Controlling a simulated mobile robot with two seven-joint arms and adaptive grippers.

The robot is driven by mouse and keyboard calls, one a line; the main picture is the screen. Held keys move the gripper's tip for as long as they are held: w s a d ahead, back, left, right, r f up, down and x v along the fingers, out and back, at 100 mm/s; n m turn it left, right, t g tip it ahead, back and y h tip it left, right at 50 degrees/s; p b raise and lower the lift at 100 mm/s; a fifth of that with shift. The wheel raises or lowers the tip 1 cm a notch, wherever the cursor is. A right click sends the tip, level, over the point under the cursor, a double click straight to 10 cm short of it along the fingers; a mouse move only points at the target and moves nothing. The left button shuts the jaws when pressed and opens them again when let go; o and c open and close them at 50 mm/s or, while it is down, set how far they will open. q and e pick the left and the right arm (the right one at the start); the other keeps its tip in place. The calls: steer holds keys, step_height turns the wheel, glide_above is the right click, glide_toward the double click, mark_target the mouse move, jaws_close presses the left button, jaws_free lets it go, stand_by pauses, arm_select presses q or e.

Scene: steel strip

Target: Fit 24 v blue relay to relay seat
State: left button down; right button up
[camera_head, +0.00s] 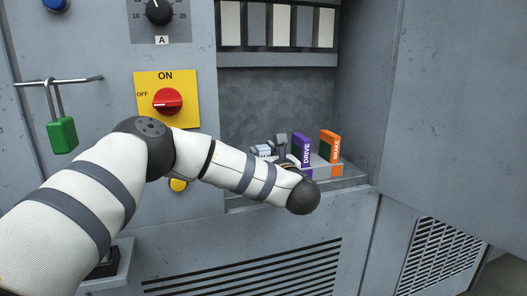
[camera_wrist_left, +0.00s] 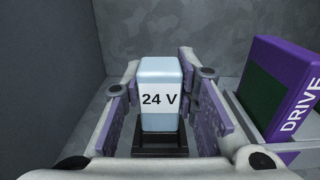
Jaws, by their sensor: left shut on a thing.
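The light blue relay (camera_wrist_left: 160,97), marked 24 V, stands upright between the fingers of my left gripper (camera_wrist_left: 158,85) in the left wrist view. The gripper is shut on it. A black relay seat (camera_wrist_left: 160,143) shows directly below the relay; whether the relay touches it or sits fully in it, I cannot tell. In the head view the relay (camera_head: 263,150) is a small pale block on the cabinet shelf, and my left gripper (camera_head: 279,148) is mostly hidden behind my forearm and wrist. My right gripper is not in view.
A purple DRIVE module (camera_head: 302,148) stands close to the right of my left gripper. An orange BRAKE module (camera_head: 331,146) stands further right. Cabinet walls enclose the recess. A red ON/OFF switch (camera_head: 167,101) and green padlock (camera_head: 62,135) are at left.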

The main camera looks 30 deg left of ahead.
arm_select(q)
steer(key=shift+f, duration=1.1)
steer(key=c, duration=1.2)
jaws_free()
steer(key=v, duration=1.2)
steer(key=shift+s, duration=0.1)
